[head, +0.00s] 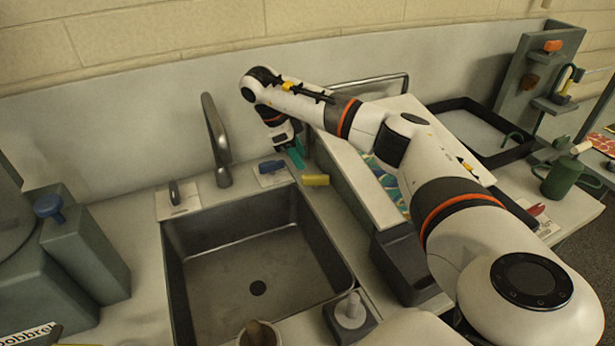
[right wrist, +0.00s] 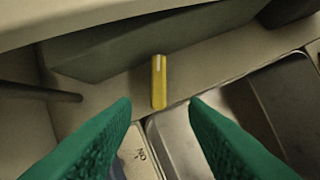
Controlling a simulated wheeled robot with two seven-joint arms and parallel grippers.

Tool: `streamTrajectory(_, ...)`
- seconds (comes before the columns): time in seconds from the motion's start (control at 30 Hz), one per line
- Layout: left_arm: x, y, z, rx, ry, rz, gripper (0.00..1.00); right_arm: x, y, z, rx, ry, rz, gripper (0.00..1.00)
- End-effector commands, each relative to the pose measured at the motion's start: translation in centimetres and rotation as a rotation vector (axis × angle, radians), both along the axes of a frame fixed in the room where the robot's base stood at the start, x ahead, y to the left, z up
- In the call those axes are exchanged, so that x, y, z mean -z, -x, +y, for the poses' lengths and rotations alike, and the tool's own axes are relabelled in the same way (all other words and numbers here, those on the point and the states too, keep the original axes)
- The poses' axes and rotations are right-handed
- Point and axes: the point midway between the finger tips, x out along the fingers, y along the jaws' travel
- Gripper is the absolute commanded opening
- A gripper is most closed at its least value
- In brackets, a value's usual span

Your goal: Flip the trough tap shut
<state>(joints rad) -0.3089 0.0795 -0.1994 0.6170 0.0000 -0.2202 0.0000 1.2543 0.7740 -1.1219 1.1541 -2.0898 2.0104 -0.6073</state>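A short yellow handle (head: 315,180), which looks like the trough tap's lever, sticks out at the foot of the trough (head: 346,180), on the side facing the sink. In the right wrist view the yellow handle (right wrist: 159,82) stands upright in the picture, with a pale end, just beyond the fingertips. My right gripper (head: 296,155) is above and behind the handle in the head view. Its green fingers (right wrist: 160,102) are apart with nothing between them. Whether the fingers touch the handle cannot be told. My left gripper is in neither view.
A steel sink (head: 170,262) with a tall faucet (head: 217,140) lies left of the trough. A blue lever (head: 271,166) on a marked plate (right wrist: 136,158) sits close to the gripper. A dark box (head: 405,265) stands right of the sink.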

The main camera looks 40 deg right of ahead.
Motion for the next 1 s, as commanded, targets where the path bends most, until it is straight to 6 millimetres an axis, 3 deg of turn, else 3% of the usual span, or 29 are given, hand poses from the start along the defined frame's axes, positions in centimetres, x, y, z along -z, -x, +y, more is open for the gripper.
streamTrajectory(0.1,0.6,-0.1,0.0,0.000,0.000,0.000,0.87,2.7,0.8,-0.8,0.002,-0.001,0.004,0.40)
streamTrajectory(0.4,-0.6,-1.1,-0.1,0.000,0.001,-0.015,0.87,5.9,1.6,-1.9,0.000,0.000,0.001,0.40)
streamTrajectory(0.77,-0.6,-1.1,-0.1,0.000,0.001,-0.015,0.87,6.5,1.7,-2.0,0.000,-0.001,-0.001,0.40)
streamTrajectory(1.0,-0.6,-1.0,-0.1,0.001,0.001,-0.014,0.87,6.5,1.7,-2.0,0.001,-0.001,-0.001,0.02)
